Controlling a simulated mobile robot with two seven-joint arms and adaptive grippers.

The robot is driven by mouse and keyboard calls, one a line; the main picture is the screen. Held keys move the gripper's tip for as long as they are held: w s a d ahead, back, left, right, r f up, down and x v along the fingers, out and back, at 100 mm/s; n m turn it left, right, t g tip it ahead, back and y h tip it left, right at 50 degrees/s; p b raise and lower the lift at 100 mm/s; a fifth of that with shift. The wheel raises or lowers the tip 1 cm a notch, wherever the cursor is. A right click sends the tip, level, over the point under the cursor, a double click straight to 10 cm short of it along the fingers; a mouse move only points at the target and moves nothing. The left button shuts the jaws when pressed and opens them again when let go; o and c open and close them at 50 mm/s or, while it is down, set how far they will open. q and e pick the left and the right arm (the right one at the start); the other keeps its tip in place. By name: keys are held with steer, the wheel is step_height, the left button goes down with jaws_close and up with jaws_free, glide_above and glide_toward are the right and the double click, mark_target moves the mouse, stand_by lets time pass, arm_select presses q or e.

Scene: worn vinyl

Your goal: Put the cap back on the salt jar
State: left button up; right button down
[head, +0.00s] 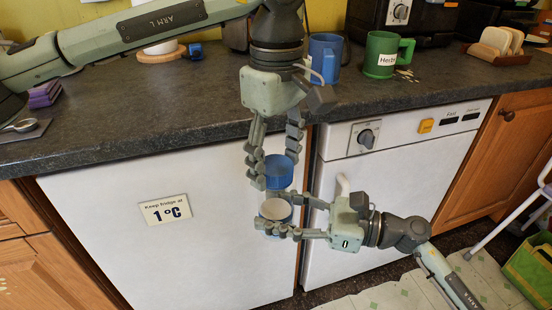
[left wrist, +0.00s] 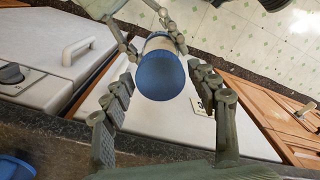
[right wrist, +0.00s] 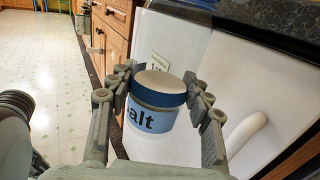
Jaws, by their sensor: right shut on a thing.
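My right gripper (head: 286,217) is shut on the jar from the right side. In the right wrist view the jar (right wrist: 151,117) shows a pale round top, a dark blue band and a light blue label reading "alt", its first letter hidden.
The dark counter (head: 180,115) runs behind and above both grippers. On it stand a blue mug (head: 325,55), a green mug labelled "Herbs" (head: 383,57) and a rack of bread slices (head: 495,42). The fridge door (head: 120,240) and a dial-fronted appliance (head: 410,150) stand close behind.

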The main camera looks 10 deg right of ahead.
arm_select(q)
steer(key=shift+o, duration=0.2)
steer(key=shift+r, duration=0.1)
steer(key=shift+r, duration=2.2)
steer(key=shift+c, duration=0.3)
steer(key=n, duration=0.2)
steer(key=r+n, duration=0.1)
steer(key=n, duration=0.1)
steer(key=shift+n, duration=0.3)
steer(key=n, duration=0.2)
steer(key=r+n, duration=0.1)
steer(key=n, duration=0.1)
steer(key=shift+n, duration=0.3)
steer(key=n, duration=0.2)
steer(key=r+n, duration=0.1)
steer(key=n, duration=0.4)
steer(key=shift+r, duration=0.25)
steer(key=shift+f, duration=0.15)
